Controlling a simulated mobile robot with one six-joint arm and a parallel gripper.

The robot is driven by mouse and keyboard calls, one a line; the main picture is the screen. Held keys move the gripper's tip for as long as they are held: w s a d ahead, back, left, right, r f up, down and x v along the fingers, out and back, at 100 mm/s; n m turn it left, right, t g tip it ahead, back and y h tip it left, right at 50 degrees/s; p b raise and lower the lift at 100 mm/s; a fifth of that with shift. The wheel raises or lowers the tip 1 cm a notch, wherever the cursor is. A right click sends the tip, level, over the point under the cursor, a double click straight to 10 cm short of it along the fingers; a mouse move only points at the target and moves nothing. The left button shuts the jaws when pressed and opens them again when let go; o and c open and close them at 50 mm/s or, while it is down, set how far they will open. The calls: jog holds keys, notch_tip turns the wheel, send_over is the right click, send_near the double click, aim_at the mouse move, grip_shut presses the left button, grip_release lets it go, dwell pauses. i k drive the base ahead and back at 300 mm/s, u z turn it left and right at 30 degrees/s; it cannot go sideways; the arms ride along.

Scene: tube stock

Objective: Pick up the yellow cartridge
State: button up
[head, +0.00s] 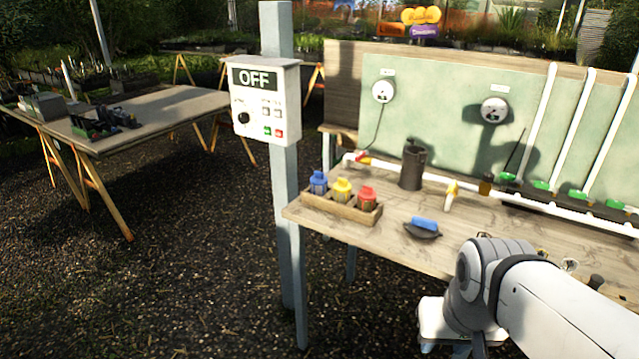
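The yellow cartridge (341,189) stands upright in the middle of a small wooden tray (337,209) at the left front corner of the workbench. A blue cartridge (318,182) stands to its left and a red cartridge (367,196) to its right in the same tray. My gripper (455,350) is low at the bottom of the picture, in front of the bench and well to the right of the tray. Its fingers are mostly cut off by the frame edge, so I cannot tell whether it is open or shut.
A post with a control box (265,100) reading OFF stands left of the tray. A dark cylinder (412,165), a blue-handled tool (424,226) and white pipes (540,125) are on or behind the bench (385,235). Another table (165,112) stands left.

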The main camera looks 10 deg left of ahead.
aim_at(341, 190)
jog(key=u, duration=0.35)
jog(key=k, duration=0.85)
jog(key=u, duration=2.75)
jog(key=i, duration=0.1)
jog(key=z, duration=1.9)
jog(key=i, duration=1.75)
jog(key=z, duration=0.55)
jog(key=i, duration=1.15)
jog(key=z, duration=0.9)
jog(key=k, duration=0.75)
jog(key=z, duration=0.3)
jog(key=i, duration=0.25)
jog(key=u, duration=0.15)
